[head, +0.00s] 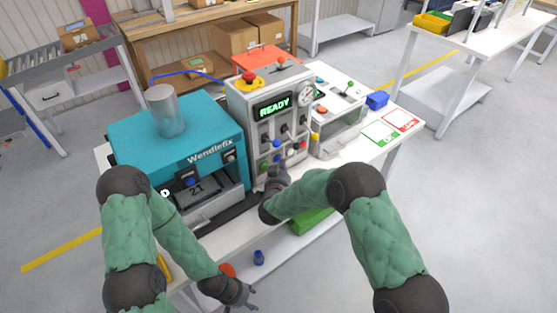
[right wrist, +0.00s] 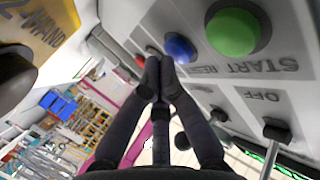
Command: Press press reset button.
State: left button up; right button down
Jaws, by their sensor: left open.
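The grey control panel (head: 268,118) with a lit READY display stands in the middle of the head view. In the right wrist view, a blue button (right wrist: 180,47) with a partly hidden label that seems to read RESET sits beside a green START button (right wrist: 233,31). My right gripper (right wrist: 159,66) has its fingers together, with nothing between them. Its tips are close to the blue button; I cannot tell if they touch it. It also shows at the panel's lower front in the head view (head: 277,171). My left gripper (head: 243,297) is open, low and away from the panel.
The teal Wendlefix machine (head: 185,135) stands left of the panel on the white table (head: 350,158). Levers and knobs, including an OFF switch (right wrist: 276,128), crowd the panel. A red emergency button (head: 249,78) is on top.

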jog(key=shift+s+d, duration=0.3)
jog(key=shift+s, duration=0.1)
jog(key=shift+s+d, duration=0.75)
jog(key=shift+s, duration=0.3)
jog(key=shift+s+d, duration=0.75)
jog(key=shift+s, duration=0.25)
